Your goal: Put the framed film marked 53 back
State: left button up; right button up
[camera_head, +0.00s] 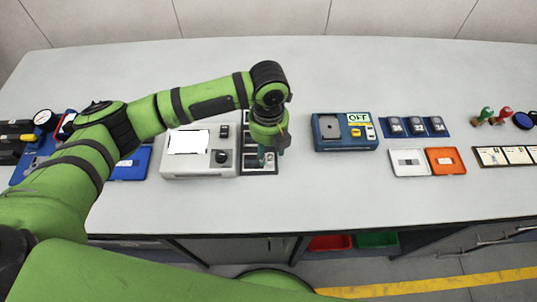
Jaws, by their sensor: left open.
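My left gripper (268,158) points down over a dark rack (259,172) with light panels in a column. It hides much of the rack, and I cannot tell whether anything is between the fingers. The gripper is open. A white box with a bright screen and a black knob (199,168) stands just left of the rack. I cannot make out a framed film marked 53; no such number is readable at the rack. My right gripper is not in view.
A blue device with an OFF sign (343,143) stands right of the gripper. Beyond are a blue holder with numbered dark pieces (414,127), a white case (408,170), an orange case (445,168) and a card strip (505,156). The front table strip is clear.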

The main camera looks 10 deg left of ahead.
aim_at(269, 158)
pick_arm(q)
notch_tip(269, 158, up, 9)
jog(key=b, duration=0.1)
jog(key=shift+f+b, duration=0.15)
jog(key=shift+b, duration=0.15)
